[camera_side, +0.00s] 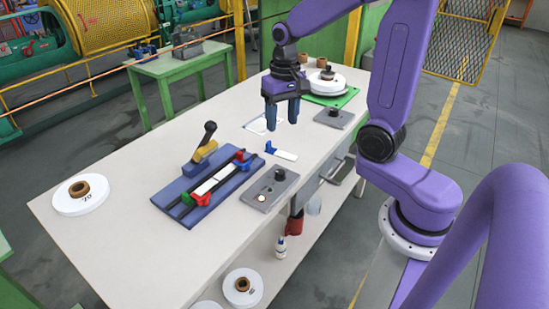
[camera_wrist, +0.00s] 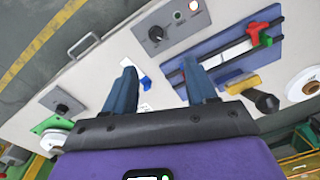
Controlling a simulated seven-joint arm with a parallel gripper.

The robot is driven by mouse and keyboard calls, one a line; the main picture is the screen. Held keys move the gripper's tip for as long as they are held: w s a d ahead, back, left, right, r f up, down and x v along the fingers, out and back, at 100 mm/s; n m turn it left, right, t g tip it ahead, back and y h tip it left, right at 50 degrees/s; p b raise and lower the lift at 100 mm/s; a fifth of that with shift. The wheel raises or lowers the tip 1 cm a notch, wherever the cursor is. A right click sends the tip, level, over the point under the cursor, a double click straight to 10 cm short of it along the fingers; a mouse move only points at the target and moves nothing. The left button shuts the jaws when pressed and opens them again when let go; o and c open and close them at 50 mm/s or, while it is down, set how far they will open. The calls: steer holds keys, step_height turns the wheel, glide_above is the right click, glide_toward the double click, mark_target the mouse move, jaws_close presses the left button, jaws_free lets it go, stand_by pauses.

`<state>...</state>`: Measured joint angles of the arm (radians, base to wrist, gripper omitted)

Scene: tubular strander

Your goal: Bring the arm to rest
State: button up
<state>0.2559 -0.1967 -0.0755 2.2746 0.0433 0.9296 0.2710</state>
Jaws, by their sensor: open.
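My gripper (camera_side: 271,116) hangs over the far half of the white table (camera_side: 120,232), its two blue-grey fingers pointing down. In the wrist view the fingers of my gripper (camera_wrist: 160,85) are spread, with only the table and small items seen between them. I see nothing held. The fingertips look to be above the tabletop, apart from the things on it.
A blue fixture (camera_side: 205,190) with a black-knobbed lever stands mid-table. Beside it are a grey control box (camera_side: 270,188) and a small blue-and-white piece (camera_side: 281,152). A white spool (camera_side: 80,194) lies at left; a green plate (camera_side: 335,97) with a spool lies behind.

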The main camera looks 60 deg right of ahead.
steer(key=s+a+n, duration=0.4)
steer(key=s+n, duration=0.4)
steer(key=s, duration=0.2)
steer(key=s+a+n, duration=0.5)
steer(key=s+n, duration=0.3)
steer(key=s, duration=0.2)
steer(key=shift+s+a+f+n, duration=0.2)
steer(key=shift+s+f+n, duration=0.1)
steer(key=shift+s, duration=0.05)
